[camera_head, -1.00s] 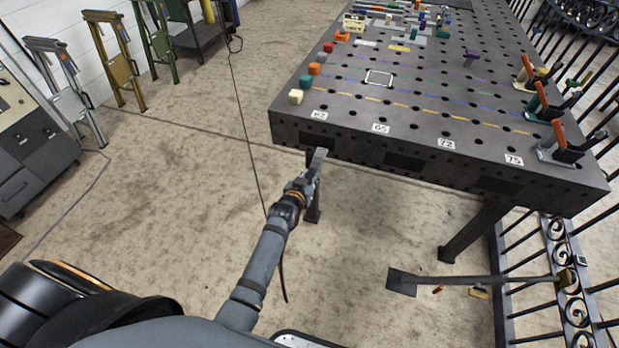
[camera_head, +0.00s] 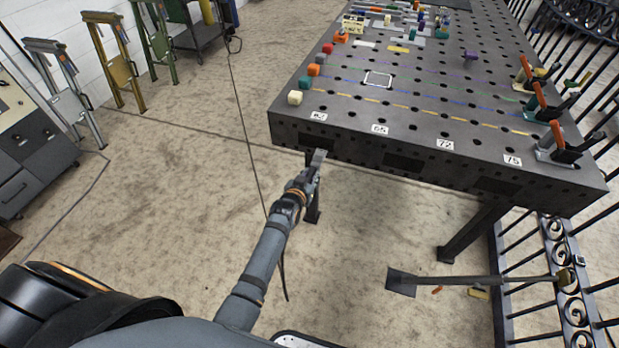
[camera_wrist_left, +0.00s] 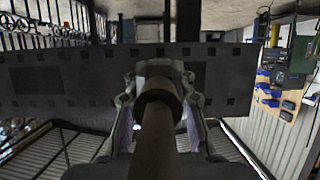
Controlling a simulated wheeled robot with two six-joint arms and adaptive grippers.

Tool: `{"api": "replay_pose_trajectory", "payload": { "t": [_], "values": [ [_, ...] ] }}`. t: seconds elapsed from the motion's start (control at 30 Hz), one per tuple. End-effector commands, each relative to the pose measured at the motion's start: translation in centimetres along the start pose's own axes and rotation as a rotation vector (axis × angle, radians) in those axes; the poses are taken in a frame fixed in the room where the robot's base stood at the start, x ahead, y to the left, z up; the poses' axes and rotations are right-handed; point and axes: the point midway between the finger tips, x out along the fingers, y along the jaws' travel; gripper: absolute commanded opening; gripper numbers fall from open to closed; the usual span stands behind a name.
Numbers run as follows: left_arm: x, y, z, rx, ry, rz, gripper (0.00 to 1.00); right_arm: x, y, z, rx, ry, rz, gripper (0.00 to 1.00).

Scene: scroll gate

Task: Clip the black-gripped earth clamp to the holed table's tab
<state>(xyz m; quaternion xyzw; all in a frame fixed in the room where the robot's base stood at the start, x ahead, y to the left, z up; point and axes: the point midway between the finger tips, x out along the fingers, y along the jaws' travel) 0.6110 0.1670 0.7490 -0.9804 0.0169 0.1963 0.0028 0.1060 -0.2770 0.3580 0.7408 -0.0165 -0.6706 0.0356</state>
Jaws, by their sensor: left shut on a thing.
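The holed table (camera_head: 430,120) stands at the upper right, with its dark front face towards me. A small grey piece, seemingly its tab (camera_head: 319,156), shows below the front edge near the left corner. My left gripper (camera_head: 309,178) is just below that piece, shut on the earth clamp. In the left wrist view the clamp (camera_wrist_left: 158,105) is a dark round body between the fingers (camera_wrist_left: 160,100), pointing at the table's face (camera_wrist_left: 75,82). A thin dark cable hangs below the left wrist. The clamp's jaws are hidden, so I cannot tell whether they touch the tab. My right gripper is not in view.
Toggle clamps with orange handles (camera_head: 557,135) stand along the table's right side. Small coloured blocks (camera_head: 295,97) line its left edge. A table leg (camera_head: 473,230) and a black scrollwork gate (camera_head: 560,255) are at the right. The floor left of my arm is clear.

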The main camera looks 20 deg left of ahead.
Motion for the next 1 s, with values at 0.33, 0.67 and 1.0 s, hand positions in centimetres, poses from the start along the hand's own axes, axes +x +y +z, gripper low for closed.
{"api": "replay_pose_trajectory", "payload": {
  "t": [0.33,0.67,1.0],
  "values": [
    [0.64,-0.02,-0.38,0.001,0.002,0.000,0.00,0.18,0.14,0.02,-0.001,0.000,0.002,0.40],
    [0.58,-0.02,-0.52,0.001,0.002,0.000,0.00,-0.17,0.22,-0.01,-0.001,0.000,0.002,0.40],
    [0.62,-0.02,-0.40,0.001,0.002,0.000,0.00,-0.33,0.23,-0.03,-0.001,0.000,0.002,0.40]
  ]
}}
